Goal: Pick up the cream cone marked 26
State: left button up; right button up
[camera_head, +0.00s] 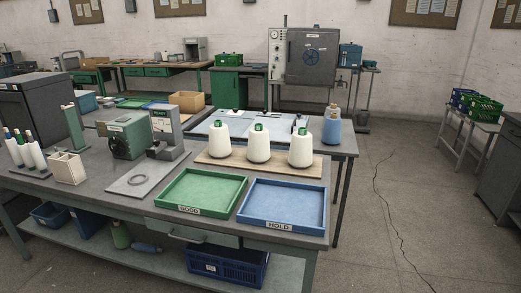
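Three cream cones with green tips stand upright in a row on a wooden board (279,168) at the back of the near bench. They are the left cone (218,142), the middle cone (258,148) and the right cone (300,152). Any numbers on them are too small to read, so I cannot tell which is marked 26. Neither of my grippers is in view.
A green tray marked GOOD (202,187) and a blue tray marked HOLD (283,202) lie empty in front of the cones. A green machine (128,138) and grey stand (166,130) are left. A blue cone (331,128) stands behind right.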

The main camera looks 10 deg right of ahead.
aim_at(301, 149)
jog(key=i+l+u, duration=0.15)
jog(key=l+u, duration=1.15)
jog(key=u, duration=0.15)
